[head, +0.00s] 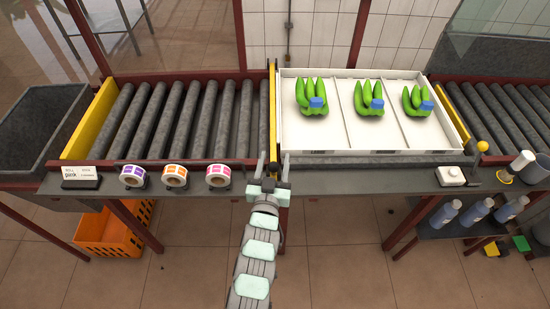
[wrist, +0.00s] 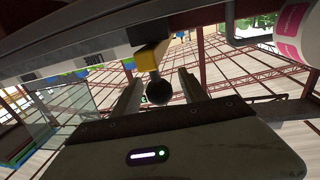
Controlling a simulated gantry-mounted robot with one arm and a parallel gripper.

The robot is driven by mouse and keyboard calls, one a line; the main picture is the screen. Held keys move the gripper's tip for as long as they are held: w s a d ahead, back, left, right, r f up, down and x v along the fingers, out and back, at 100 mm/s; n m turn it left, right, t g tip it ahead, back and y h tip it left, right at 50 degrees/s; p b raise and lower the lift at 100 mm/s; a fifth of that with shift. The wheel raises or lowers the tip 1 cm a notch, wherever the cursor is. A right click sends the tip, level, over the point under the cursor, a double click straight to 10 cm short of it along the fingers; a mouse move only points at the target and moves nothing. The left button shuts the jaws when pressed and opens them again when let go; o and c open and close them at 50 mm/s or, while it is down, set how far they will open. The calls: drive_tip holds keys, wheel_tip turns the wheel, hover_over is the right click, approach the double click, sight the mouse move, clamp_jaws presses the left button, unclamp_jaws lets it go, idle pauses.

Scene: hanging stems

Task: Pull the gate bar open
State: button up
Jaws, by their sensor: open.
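The yellow gate bar (head: 272,95) runs front to back between the roller conveyor and the white tray. In the wrist view its yellow end (wrist: 150,57) carries a round black knob (wrist: 159,92). My gripper (head: 273,166) is at the front end of the bar, at the front edge of the conveyor. Its two fingers are apart in the wrist view (wrist: 160,78), with the knob showing between them and a gap on each side. My gripper is open and holds nothing.
The white tray (head: 337,110) holds green banana bunches (head: 312,97) in three compartments. Label rolls (head: 218,175) stand left of my gripper on the front ledge. Empty rollers (head: 185,120) lie left of the bar. A white button box (head: 452,175) sits at the right.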

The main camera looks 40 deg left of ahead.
drive_tip(key=shift+w+a+r, duration=0.1)
drive_tip(key=shift+w+a, duration=0.25)
drive_tip(key=shift+w, duration=0.15)
drive_tip(key=shift+c, duration=0.3)
clamp_jaws()
idle(0.9)
